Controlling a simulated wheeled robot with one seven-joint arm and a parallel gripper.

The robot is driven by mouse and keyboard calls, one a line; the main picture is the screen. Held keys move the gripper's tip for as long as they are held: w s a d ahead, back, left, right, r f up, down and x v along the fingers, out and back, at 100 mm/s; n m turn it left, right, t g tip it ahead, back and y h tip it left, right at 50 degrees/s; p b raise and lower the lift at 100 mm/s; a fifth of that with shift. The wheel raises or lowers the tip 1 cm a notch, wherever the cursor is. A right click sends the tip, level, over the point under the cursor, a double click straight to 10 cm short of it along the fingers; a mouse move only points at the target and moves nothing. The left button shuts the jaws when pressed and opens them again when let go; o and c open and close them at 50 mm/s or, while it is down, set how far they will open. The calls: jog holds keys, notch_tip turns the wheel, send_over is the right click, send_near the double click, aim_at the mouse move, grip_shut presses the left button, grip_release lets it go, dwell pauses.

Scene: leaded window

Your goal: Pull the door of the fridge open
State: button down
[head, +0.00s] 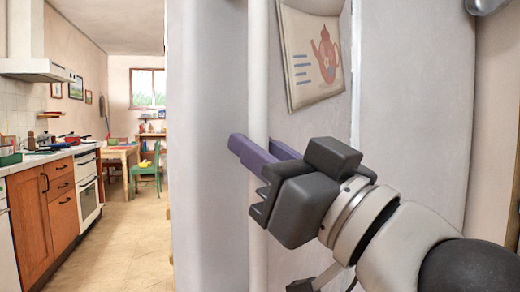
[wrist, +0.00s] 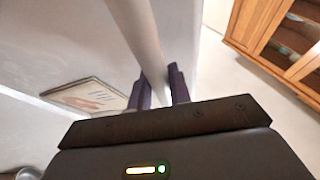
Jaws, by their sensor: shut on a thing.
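The fridge door (head: 210,130) is a large pale grey surface filling the middle of the head view. Its handle (head: 258,60) is a long white upright bar standing out from it. The handle also runs down from the top in the wrist view (wrist: 138,35). My gripper (head: 260,150) has its purple fingers on either side of the bar and is shut on it. In the wrist view my gripper (wrist: 160,88) shows the bar between both fingers. The fridge's inside is not in view, and I cannot tell whether the door stands ajar.
A teapot picture (head: 313,55) hangs on the pale surface right of the handle. Wooden kitchen cabinets (head: 45,205) and a white oven (head: 87,190) line the left. Open floor (head: 128,225) lies between. A glass-fronted wooden cabinet (wrist: 275,40) shows in the wrist view.

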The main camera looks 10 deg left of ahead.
jog(key=shift+d, duration=0.1)
jog(key=c, duration=1.3)
grip_release()
jog(key=shift+w, duration=0.1)
jog(key=b+v, duration=0.1)
jog(key=v, duration=0.7)
